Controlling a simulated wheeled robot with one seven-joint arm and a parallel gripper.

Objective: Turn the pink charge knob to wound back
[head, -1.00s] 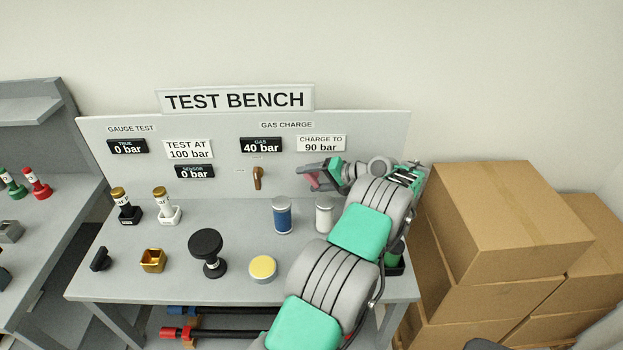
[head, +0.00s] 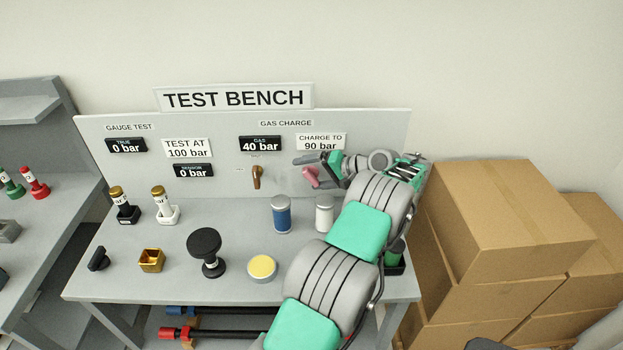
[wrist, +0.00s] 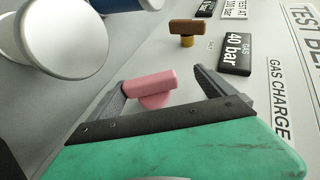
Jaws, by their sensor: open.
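The pink charge knob (head: 311,177) is on the upright panel of the test bench, below the "CHARGE TO 90 bar" label. In the wrist view, the knob (wrist: 150,82) shows a bar-shaped handle on a round pink base. My gripper (head: 308,167) is open at the knob. In the wrist view, the jaws (wrist: 163,77) stand apart with the bar between them. The bar's left end is close to the left finger; I cannot tell if they touch. A clear gap separates it from the right finger. The gas display (head: 260,144) reads 40 bar.
A brown handle (head: 257,177) is on the panel left of my gripper. Blue (head: 281,215) and white (head: 324,214) cylinders stand on the bench below it. A black round knob (head: 205,243) and yellow-topped button (head: 262,267) are nearer. Cardboard boxes (head: 510,215) stand at right.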

